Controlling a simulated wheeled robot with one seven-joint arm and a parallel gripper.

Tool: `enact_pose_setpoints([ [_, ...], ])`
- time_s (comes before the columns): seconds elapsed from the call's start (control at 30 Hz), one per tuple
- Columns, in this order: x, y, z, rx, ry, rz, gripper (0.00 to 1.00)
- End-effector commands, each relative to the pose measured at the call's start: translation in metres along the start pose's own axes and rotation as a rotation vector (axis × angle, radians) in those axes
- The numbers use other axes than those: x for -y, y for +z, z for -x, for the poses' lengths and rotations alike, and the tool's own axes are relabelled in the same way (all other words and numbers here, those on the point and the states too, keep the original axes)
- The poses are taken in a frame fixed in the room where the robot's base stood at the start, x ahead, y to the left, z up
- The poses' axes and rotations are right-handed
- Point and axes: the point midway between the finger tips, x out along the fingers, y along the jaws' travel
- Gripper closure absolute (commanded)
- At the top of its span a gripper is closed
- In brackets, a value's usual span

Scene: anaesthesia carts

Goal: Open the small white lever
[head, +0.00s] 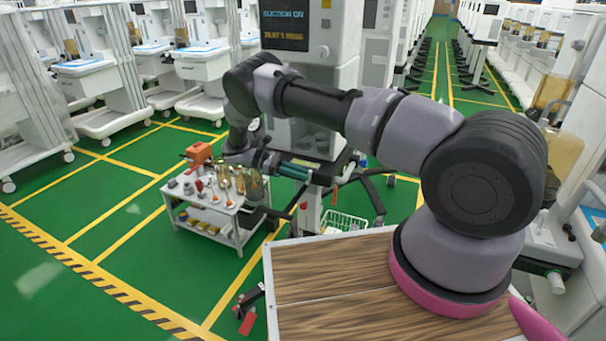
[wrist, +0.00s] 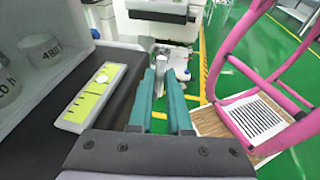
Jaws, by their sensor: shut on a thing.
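My gripper (wrist: 161,77) has two teal fingers, and it is shut on the small white lever (wrist: 159,84). Only a small pale part of the lever shows between the fingertips in the wrist view. In the head view my gripper (head: 308,172) is at the front of a tall white anaesthesia cart (head: 318,75) with a dark screen. The lever cannot be made out there. A green-yellow scale panel (wrist: 90,98) lies left of the fingers in the wrist view.
A small white trolley (head: 215,215) with bottles and an orange tool stands left of the cart. A red and black object (head: 247,309) lies on the floor. Green floor is open at the left.

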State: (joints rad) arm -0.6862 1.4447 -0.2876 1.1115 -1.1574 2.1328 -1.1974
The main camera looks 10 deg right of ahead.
Motion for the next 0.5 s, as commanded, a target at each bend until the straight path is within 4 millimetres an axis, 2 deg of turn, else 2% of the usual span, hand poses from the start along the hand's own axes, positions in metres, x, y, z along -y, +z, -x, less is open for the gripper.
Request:
enact_pose_setpoints([
  [0.5, 0.0001, -0.0027, 0.0023, 0.082, -0.001, 0.018, 1.00],
])
